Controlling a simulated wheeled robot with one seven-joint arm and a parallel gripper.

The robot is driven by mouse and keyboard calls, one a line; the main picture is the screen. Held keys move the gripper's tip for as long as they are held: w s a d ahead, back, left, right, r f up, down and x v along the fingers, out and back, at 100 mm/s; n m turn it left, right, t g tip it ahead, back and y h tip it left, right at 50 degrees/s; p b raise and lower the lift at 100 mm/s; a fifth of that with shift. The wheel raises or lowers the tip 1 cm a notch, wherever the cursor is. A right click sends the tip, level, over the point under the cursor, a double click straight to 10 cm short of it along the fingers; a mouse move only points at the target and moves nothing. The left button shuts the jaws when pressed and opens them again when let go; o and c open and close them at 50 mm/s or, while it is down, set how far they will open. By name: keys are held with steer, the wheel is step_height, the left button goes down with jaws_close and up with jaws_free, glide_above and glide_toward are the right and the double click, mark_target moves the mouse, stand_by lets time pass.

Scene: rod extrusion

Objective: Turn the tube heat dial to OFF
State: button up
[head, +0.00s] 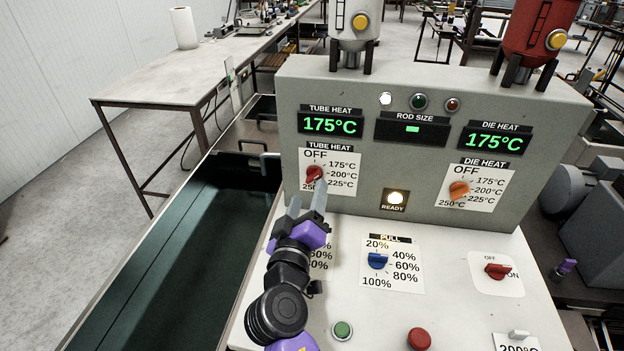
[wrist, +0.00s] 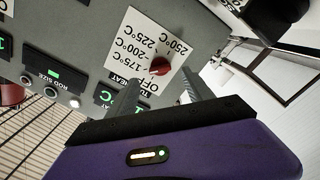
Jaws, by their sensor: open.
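The red tube heat dial (head: 314,173) sits on a white scale marked OFF, 175, 200, 225 and 250°C, on the upright grey panel. The tube heat display (head: 331,124) above it reads 175°C. The dial's exact pointer direction is hard to tell. My gripper (head: 308,203) is open, just below and in front of the dial. In the wrist view the dial (wrist: 160,67) shows upside down, just beyond the gap between the two grey fingers, with nothing held between them. Whether a fingertip touches the dial cannot be told.
An orange die heat dial (head: 459,191) is to the right on the same panel. A blue pull dial (head: 377,261), a red switch (head: 497,271) and green and red buttons are on the white sloping deck. A lit READY lamp (head: 395,198) is between the heat dials.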

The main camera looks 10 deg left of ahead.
mark_target(312, 180)
steer(key=shift+w+d, duration=0.1)
steer(key=shift+w, duration=2.3)
jaws_close()
